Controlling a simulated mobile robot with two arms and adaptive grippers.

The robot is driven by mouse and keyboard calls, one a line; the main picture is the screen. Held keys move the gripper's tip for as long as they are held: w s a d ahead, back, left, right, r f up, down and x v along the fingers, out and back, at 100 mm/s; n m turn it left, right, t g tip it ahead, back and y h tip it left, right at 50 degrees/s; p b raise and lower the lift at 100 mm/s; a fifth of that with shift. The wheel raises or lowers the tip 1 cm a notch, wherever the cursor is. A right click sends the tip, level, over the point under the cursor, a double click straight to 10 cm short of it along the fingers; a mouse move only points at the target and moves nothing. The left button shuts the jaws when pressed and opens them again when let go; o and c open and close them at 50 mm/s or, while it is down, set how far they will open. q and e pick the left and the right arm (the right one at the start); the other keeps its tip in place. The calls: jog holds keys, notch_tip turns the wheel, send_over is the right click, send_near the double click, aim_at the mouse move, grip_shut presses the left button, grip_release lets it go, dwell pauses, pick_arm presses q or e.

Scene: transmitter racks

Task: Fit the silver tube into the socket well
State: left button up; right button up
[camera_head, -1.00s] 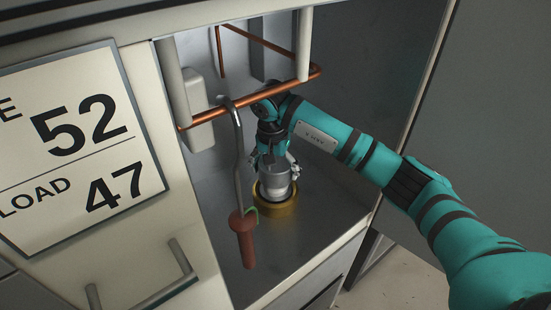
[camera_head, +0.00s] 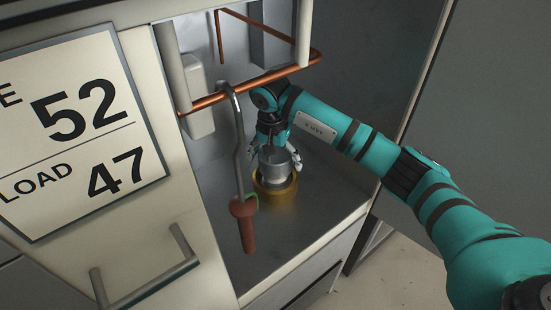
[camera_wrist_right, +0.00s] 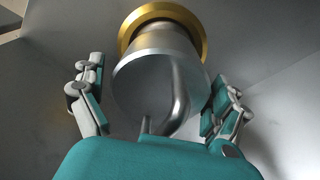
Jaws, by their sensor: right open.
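The silver tube (camera_head: 279,171) stands upright in the gold-rimmed socket well (camera_head: 274,199) on the cabinet floor. Its lower end is hidden inside the gold ring, so its depth cannot be told. The tube (camera_wrist_right: 148,88) also shows in the right wrist view, with the gold ring (camera_wrist_right: 203,27) beyond it. My right gripper (camera_head: 280,154) is open at the upper part of the tube. In the wrist view its fingers (camera_wrist_right: 157,75) are spread on either side of the tube, with gaps visible. My left gripper is not in view.
A copper rail (camera_head: 250,87) crosses the cabinet opening above. A hooked grey rod with a red-brown handle (camera_head: 247,232) hangs from it, just left of the tube. The cabinet floor (camera_head: 318,212) right of the socket is clear.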

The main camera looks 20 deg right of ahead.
jog(key=r, duration=0.4)
jog(key=r+b, duration=0.1)
jog(key=r, duration=0.2)
jog(key=s+a+r+b, duration=0.1)
jog(key=r, duration=0.3)
jog(key=shift+s+r, duration=0.1)
jog(key=shift+r, duration=0.2)
